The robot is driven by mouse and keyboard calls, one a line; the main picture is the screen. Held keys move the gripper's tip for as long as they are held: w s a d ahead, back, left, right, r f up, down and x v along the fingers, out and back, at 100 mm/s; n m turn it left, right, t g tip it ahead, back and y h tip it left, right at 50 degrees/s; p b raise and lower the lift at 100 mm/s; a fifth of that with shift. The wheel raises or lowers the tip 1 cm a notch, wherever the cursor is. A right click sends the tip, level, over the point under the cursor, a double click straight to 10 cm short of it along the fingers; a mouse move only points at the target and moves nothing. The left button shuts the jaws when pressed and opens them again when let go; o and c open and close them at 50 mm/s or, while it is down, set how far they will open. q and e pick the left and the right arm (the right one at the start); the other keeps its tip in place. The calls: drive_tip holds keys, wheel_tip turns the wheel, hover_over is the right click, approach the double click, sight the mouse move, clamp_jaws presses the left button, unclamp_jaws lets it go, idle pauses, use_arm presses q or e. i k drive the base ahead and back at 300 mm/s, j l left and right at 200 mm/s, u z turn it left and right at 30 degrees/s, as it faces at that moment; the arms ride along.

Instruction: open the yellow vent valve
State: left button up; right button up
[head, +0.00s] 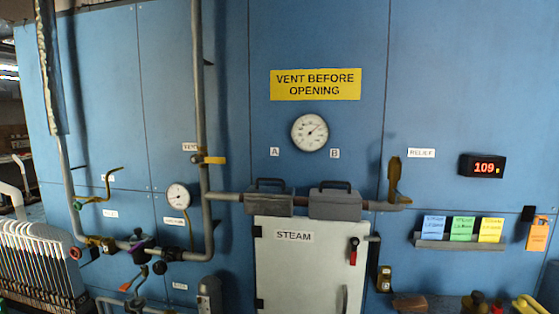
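The yellow vent valve (211,160) sits on a vertical grey pipe (199,90) left of the middle of the head view. Its short yellow handle sticks out level to the right, across the line of the pipe. A small white label (189,147), which seems to read VENT, is just left of it. Neither of my grippers shows in the head view, so where they are relative to the valve is not visible.
A pressure gauge (309,132) hangs below the yellow VENT BEFORE OPENING sign (315,84). A white STEAM door (299,268) is under two grey boxes on the pipe. A brass RELIEF lever (394,178) is to the right. A display (482,166) reads 109. A striped radiator (38,265) stands left.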

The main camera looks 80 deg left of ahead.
sight(194, 160)
drive_tip(key=u, duration=3.35)
